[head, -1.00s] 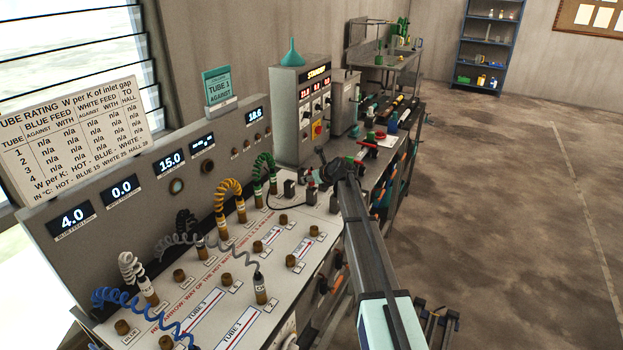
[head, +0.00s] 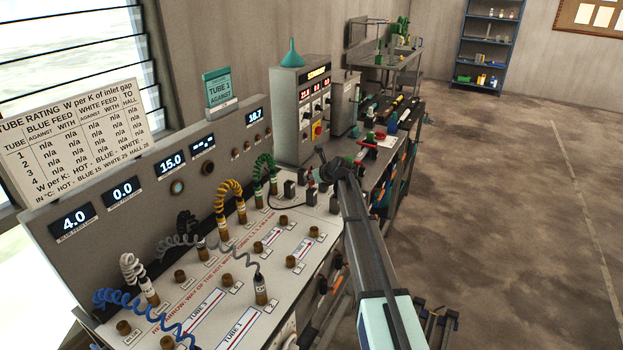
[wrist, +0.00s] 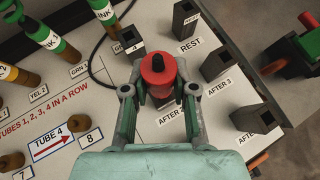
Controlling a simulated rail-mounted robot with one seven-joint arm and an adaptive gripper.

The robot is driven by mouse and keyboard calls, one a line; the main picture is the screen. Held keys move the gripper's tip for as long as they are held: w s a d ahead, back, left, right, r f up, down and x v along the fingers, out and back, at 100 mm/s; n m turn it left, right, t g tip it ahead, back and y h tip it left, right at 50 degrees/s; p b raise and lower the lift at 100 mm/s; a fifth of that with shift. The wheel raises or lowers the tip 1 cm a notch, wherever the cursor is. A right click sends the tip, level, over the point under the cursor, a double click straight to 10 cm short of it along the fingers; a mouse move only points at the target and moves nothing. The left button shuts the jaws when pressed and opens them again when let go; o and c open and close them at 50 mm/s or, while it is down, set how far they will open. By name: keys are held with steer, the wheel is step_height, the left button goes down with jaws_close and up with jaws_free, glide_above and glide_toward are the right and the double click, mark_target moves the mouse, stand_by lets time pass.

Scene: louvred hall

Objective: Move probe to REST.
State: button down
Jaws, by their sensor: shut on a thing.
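The probe (wrist: 158,72) has a red, round-topped head and stands between the fingers of my gripper (wrist: 160,92) in the wrist view. The gripper is shut on it. Its lower part is mostly hidden, so I cannot tell whether it sits in a holder or hangs just above one. The REST label (wrist: 191,43) is on the white panel, up and right of the probe, among several black square holders, including one at the top (wrist: 186,18) and one to the right (wrist: 217,65). In the head view my gripper (head: 330,171) is at the panel's far end, with the probe hardly discernible.
Other holders carry AFTER labels. A black cable (wrist: 92,68) loops on the panel, left of the gripper. Green-banded plugs (wrist: 50,40) stand to its left. A red-and-green object (wrist: 300,50) lies at the right. In the head view, coiled leads (head: 228,190) crowd the panel's back.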

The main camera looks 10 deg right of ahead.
step_height(320, 180, up, 9)
steer(key=p, duration=0.5)
steer(key=shift+f+p, duration=0.15)
steer(key=shift+p, duration=0.2)
steer(key=shift+r, duration=1.55)
